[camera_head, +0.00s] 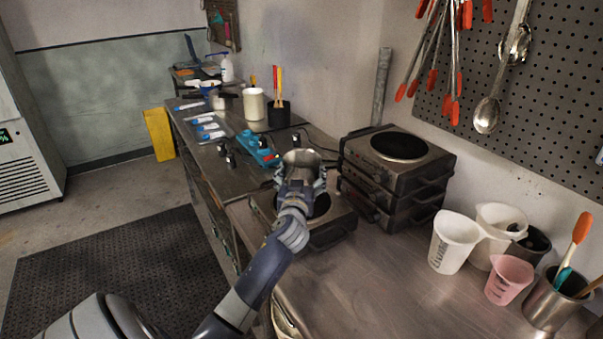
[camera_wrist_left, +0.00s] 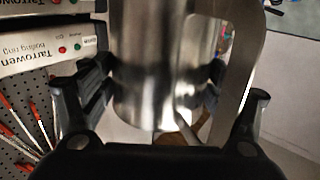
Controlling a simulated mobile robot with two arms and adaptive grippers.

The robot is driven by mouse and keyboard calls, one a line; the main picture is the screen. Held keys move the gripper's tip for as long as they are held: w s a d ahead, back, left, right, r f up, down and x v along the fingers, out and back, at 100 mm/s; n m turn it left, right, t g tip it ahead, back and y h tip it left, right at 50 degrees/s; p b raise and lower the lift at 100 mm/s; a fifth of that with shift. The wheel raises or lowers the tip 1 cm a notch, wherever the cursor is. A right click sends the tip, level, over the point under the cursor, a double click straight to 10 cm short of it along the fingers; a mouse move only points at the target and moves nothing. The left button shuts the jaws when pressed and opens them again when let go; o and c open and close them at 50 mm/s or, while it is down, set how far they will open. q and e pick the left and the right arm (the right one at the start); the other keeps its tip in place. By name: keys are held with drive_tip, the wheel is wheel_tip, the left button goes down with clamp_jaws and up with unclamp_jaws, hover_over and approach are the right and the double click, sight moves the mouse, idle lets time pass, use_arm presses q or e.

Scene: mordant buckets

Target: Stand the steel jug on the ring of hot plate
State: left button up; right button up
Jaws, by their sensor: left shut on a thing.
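The steel jug (camera_head: 302,158) is in my left gripper (camera_head: 299,182), which is shut around its body. In the left wrist view the jug (camera_wrist_left: 160,62) fills the middle between the two fingers (camera_wrist_left: 155,90), and its handle curves down on the right. In the head view the jug overlaps the far part of the single hot plate (camera_head: 334,226). The dark ring (camera_head: 320,207) shows partly beside my gripper. The jug's base is hidden there, and I cannot tell its height above the plate. My right gripper is not in view.
A stack of hot plates (camera_head: 436,166) stands just right of the single one. Plastic beakers (camera_head: 453,243) and a steel pot of tools (camera_head: 550,303) stand farther right. The front bench top (camera_head: 375,285) is clear.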

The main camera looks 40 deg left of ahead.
use_arm(q)
drive_tip(key=shift+r, duration=0.2)
idle(0.8)
drive_tip(key=shift+f+b, duration=0.45)
drive_tip(key=shift+b, duration=0.15)
idle(0.5)
drive_tip(key=o, duration=1.7)
drive_tip(key=shift+s, duration=0.1)
drive_tip(key=shift+c, duration=0.2)
drive_tip(key=shift+d, duration=0.1)
drive_tip(key=shift+f, duration=0.1)
drive_tip(key=shift+f, duration=0.25)
drive_tip(key=v, duration=1.2)
drive_tip(key=shift+r, duration=0.25)
